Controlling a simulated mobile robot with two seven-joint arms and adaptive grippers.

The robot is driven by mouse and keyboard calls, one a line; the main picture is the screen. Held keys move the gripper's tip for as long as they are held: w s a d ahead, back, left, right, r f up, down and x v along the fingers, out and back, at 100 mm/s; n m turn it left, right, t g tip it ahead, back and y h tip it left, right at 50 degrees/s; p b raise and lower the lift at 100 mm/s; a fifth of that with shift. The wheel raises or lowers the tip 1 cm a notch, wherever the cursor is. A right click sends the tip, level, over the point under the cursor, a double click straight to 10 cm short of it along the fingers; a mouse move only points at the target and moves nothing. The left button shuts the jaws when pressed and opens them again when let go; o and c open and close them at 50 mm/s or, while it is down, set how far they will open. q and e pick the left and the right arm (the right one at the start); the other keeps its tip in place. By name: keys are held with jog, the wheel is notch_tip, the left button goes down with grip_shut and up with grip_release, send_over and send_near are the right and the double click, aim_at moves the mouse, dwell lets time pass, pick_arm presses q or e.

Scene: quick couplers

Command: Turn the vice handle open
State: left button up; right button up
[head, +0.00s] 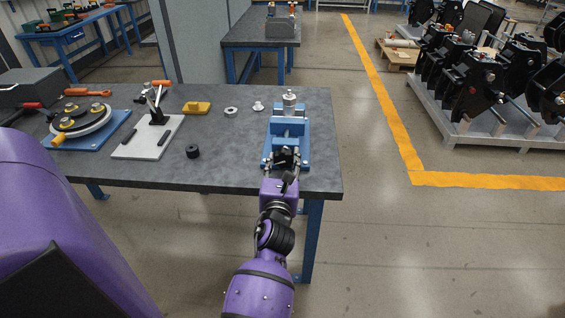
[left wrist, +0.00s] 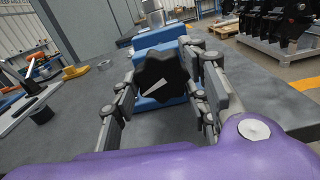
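The blue vice (head: 290,130) stands near the right end of the grey workbench, with a metal cylinder (head: 290,102) upright at its far end. Its handle is a black lobed knob with a white mark, facing me in the left wrist view (left wrist: 160,80). The mark lies at a slant. My left gripper (head: 284,160) is at the near end of the vice. Its fingers (left wrist: 160,84) lie on both sides of the knob, and no clear gap shows between them and the knob. The far side of the knob is hidden. My right gripper is not in view.
Left of the vice are a metal ring (head: 231,112), a small metal fitting (head: 258,106), a black ring (head: 193,151), a yellow block (head: 197,108) and a white plate with a clamp (head: 148,138). The bench's right edge is close to the vice.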

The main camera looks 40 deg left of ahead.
pick_arm(q)
jog(key=c, duration=0.3)
jog(key=shift+a+n, duration=0.1)
jog(key=shift+n, duration=0.2)
